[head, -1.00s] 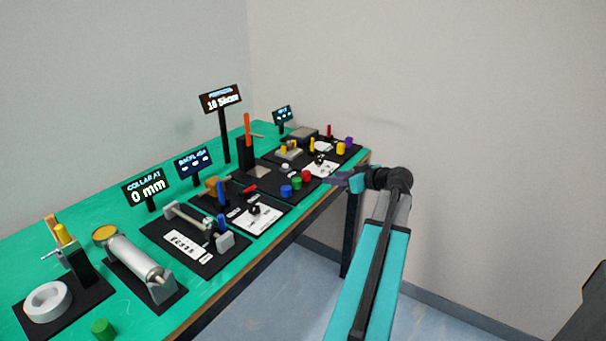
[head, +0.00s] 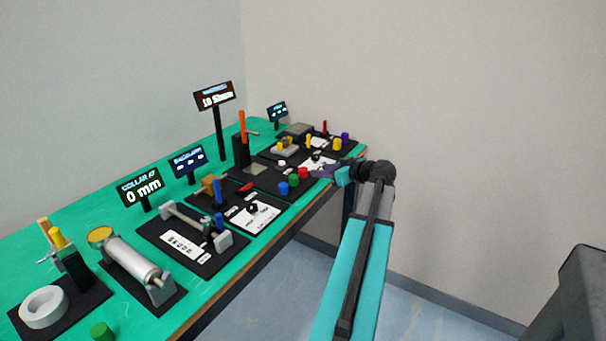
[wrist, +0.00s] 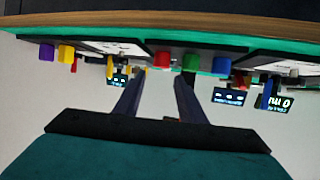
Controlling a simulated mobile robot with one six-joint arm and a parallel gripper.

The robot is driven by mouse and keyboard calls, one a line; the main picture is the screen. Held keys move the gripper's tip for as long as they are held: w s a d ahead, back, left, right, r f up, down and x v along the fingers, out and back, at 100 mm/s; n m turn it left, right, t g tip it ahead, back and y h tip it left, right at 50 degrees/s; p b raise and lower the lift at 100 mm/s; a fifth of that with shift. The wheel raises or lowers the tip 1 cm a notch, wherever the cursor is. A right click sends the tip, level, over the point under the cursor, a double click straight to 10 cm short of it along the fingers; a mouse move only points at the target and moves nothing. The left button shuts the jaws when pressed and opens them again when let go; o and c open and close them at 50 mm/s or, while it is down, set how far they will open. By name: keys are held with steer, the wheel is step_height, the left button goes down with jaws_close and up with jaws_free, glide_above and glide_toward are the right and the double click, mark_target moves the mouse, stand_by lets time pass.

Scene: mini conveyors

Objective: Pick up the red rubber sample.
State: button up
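The red rubber sample (head: 303,173) is a small upright cylinder near the table's front edge, beside a green cylinder (head: 293,180) and a blue cylinder (head: 283,188). My gripper (head: 322,171) is just to the right of the red sample in the head view, close to it. In the wrist view, which looks upside down, the red sample (wrist: 162,58) shows beyond and between the two fingers of my gripper (wrist: 155,84). The fingers are apart, with nothing between their tips. Whether a finger touches the sample cannot be told.
The green table (head: 95,215) carries several black boards with devices. Yellow (head: 337,145) and purple (head: 345,138) cylinders stand farther along the edge. The table edge (wrist: 200,27) lies close to my gripper. A dark box-like object (head: 575,295) is at lower right.

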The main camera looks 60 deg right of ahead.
mark_target(304, 169)
steer(key=shift+p+x, duration=0.3)
steer(key=shift+x, duration=2.6)
steer(key=shift+w+f, duration=0.1)
steer(key=shift+w, duration=0.05)
steer(key=shift+p+x, duration=0.65)
steer(key=shift+x, duration=1.8)
steer(key=shift+a, duration=0.1)
steer(key=c, duration=0.8)
